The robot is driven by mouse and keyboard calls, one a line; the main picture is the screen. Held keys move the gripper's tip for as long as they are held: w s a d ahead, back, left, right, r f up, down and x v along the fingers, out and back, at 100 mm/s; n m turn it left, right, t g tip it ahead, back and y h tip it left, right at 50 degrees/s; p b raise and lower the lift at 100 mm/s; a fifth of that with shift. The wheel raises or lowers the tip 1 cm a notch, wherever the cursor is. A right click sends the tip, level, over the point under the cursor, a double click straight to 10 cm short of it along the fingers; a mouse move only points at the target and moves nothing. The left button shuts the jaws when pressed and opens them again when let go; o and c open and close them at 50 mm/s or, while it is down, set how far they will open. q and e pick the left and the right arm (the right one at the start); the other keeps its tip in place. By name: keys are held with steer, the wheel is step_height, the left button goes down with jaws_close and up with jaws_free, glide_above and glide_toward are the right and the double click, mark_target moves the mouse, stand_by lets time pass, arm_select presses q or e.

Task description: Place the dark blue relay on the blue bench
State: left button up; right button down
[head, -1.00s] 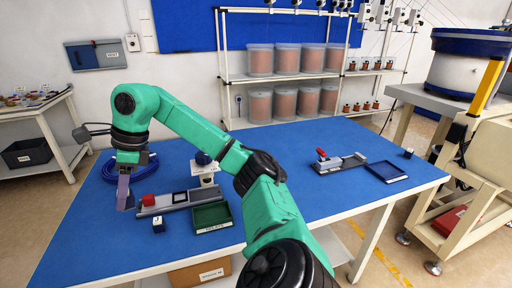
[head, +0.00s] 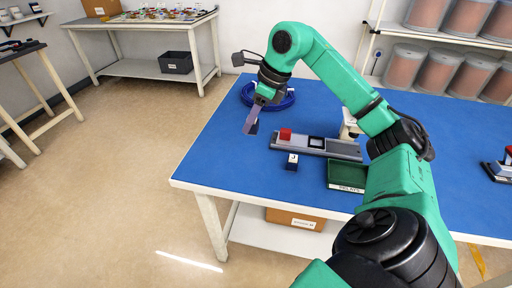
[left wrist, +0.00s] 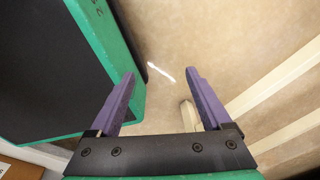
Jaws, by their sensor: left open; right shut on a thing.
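My right gripper (head: 251,126) hangs above the blue bench (head: 225,155), left of the grey fixture. It is shut on a small dark blue block (head: 254,128), which looks like a dark blue relay and is mostly hidden by the fingers. A similar dark blue relay (head: 292,162) with a white mark stands on the bench in front of the fixture. My left gripper (left wrist: 160,88) shows in the left wrist view, open and empty over the floor. It is not seen in the head view.
A grey fixture (head: 345,148) with a red block (head: 285,134) lies on the bench. A blue cable coil (head: 285,101) lies behind the gripper. The bench's left front is clear.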

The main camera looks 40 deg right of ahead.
step_height(320, 180, down, 6)
steer(key=shift+s+f+b, duration=0.1)
steer(key=shift+s+b, duration=0.05)
steer(key=shift+b, duration=0.8)
step_height(320, 180, down, 5)
steer(key=shift+r+b, duration=0.1)
steer(key=shift+b, duration=0.45)
arm_select(q)
steer(key=f, duration=0.2)
steer(key=w+f, duration=0.1)
steer(key=f, duration=0.1)
steer(key=shift+s+f, duration=0.15)
arm_select(e)
steer(key=c, duration=0.5)
jaws_free()
arm_select(q)
steer(key=shift+w+d, duration=0.1)
steer(key=shift+w, duration=0.1)
